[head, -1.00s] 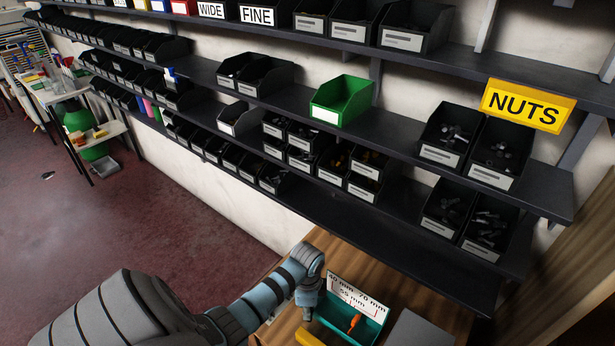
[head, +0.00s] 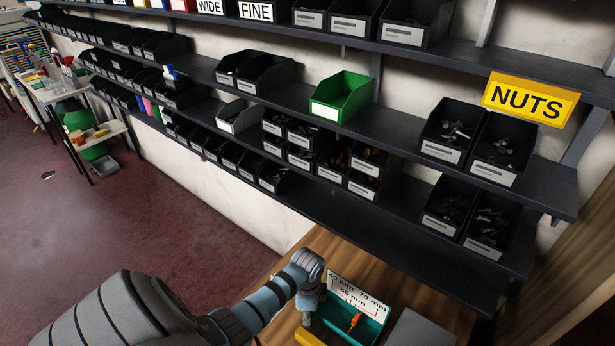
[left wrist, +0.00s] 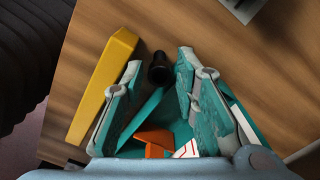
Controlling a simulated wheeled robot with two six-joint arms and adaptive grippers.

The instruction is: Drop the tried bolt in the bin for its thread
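A black round-headed piece (left wrist: 159,70), which looks like the bolt, shows in the left wrist view between the fingertips of my left gripper (left wrist: 160,66). The fingers stand apart with a gap on each side of it, so the gripper is open. In the head view my left gripper (head: 307,312) points down at the left end of a teal tray (head: 372,333), and the bolt cannot be made out there. An orange piece (head: 355,321) lies in the tray. My right gripper is out of view.
A white sign (head: 358,294) with millimetre marks stands behind the tray. A yellow block (left wrist: 103,85) lies on the wooden table (left wrist: 245,75) beside the gripper. A green bin (head: 342,97) stands on the middle shelf among black bins. A grey flat thing (head: 415,328) is right of the tray.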

